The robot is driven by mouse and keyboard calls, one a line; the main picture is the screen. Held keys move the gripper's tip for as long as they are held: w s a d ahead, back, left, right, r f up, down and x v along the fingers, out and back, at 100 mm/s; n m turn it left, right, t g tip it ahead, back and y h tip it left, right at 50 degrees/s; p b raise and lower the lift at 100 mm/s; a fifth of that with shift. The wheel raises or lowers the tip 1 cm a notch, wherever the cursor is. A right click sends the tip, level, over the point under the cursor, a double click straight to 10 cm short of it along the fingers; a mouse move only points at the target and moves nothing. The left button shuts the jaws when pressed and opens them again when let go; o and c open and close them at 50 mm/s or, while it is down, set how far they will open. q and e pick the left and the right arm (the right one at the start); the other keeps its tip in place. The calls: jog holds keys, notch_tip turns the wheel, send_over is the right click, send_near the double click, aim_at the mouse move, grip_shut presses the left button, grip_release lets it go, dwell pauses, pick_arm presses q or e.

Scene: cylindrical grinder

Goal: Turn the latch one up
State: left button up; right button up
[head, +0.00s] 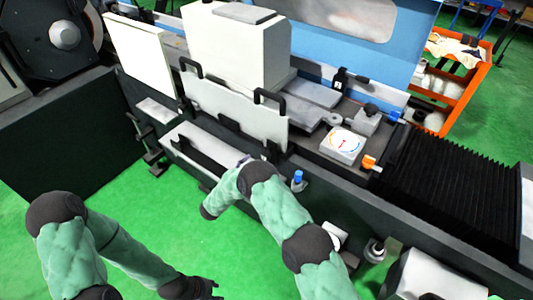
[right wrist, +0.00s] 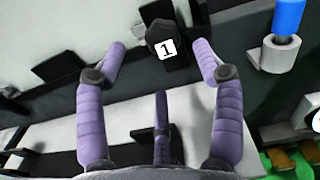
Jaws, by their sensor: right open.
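The black latch marked with a white "1" (right wrist: 167,48) is at the upper middle of the right wrist view, against the pale machine front. My right gripper (right wrist: 159,48) is open, with one purple finger to the left of the latch and one to the right. I see no grip on the latch, and contact cannot be told. In the head view my right arm reaches to the machine front, and its hand is mostly hidden behind the arm. My left gripper (head: 205,288) is low over the green floor, away from the machine; its fingers are too small and dark to read.
A blue-topped knob (right wrist: 288,18) stands right of the latch; it also shows in the head view (head: 298,177). Another black latch marked "2" (head: 339,80) sits farther back. Green floor is clear at left.

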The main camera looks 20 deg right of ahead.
aim_at(264, 156)
jog(key=x, duration=0.8)
jog(key=shift+w+d+f+b, duration=0.1)
jog(key=shift+w+d+b, duration=0.05)
jog(key=shift+d+b, duration=0.2)
jog(key=c, duration=1.2)
